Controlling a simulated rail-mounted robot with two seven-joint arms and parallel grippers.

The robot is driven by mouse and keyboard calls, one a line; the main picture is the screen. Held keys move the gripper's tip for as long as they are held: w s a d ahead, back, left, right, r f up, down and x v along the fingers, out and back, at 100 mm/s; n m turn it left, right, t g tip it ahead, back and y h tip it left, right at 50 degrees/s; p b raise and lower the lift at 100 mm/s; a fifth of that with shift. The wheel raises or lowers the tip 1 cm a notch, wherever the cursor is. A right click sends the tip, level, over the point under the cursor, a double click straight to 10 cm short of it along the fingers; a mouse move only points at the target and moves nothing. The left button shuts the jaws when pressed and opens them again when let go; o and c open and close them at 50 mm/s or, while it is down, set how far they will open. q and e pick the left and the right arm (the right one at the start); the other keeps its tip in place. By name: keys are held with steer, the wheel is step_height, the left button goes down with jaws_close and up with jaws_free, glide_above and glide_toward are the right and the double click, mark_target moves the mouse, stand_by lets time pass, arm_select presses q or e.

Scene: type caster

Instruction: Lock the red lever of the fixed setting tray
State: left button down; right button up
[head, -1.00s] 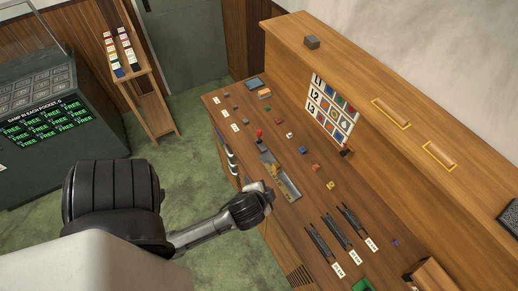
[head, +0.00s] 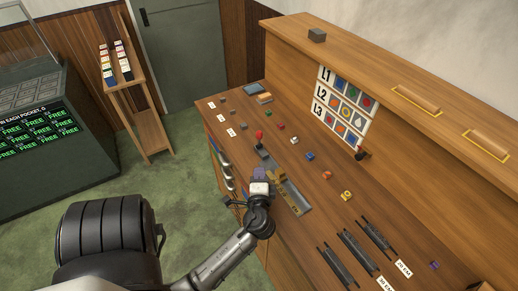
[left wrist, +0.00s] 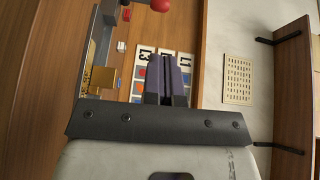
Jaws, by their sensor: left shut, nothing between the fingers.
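The setting tray (head: 293,197) is a long grey metal channel on the wooden bench, with brass-coloured pieces in it. Its red-knobbed lever (head: 259,134) stands up at the far end. In the left wrist view the red knob (left wrist: 160,5) is cut by the top edge, and part of the tray (left wrist: 100,50) shows at left. My left gripper (head: 259,173) is over the near side of the tray, short of the lever and apart from it. Its purple-grey fingers (left wrist: 167,72) are shut and empty. My right gripper is out of view.
Several small coloured blocks, such as a blue one (head: 310,156), lie right of the tray. A picture chart (head: 342,103) leans on the raised back shelf. Dark rails (head: 357,252) lie at the near end. Green floor is free left of the bench.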

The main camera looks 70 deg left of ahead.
mark_target(259, 138)
arm_select(q)
steer(key=shift+a+f, duration=0.1)
stand_by(0.4)
steer(key=x, duration=1.4)
steer(key=shift+p, duration=0.35)
